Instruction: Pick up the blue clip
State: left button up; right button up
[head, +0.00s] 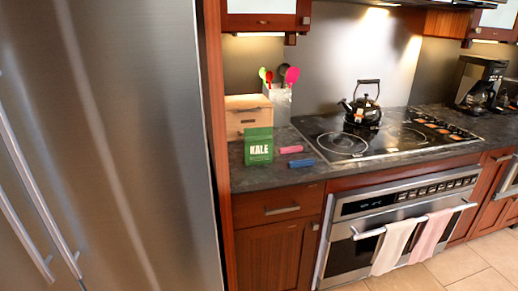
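The blue clip (302,163) lies on the dark countertop near its front edge, just left of the cooktop. A pink clip-like item (291,150) lies just behind it, apart from it. A green kale packet (259,146) stands upright to its left. Neither of my grippers shows in the head view.
A wooden box (248,111) and a utensil holder (280,104) stand behind the packet. A black kettle (362,107) sits on the cooktop (385,140). A tall steel fridge (110,150) fills the left. Towels (432,236) hang on the oven handle. The floor (455,265) at right is clear.

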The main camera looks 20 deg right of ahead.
aim_at(309, 163)
jog(key=i+l, duration=0.9)
jog(key=l+z, duration=0.05)
jog(key=l, duration=0.05)
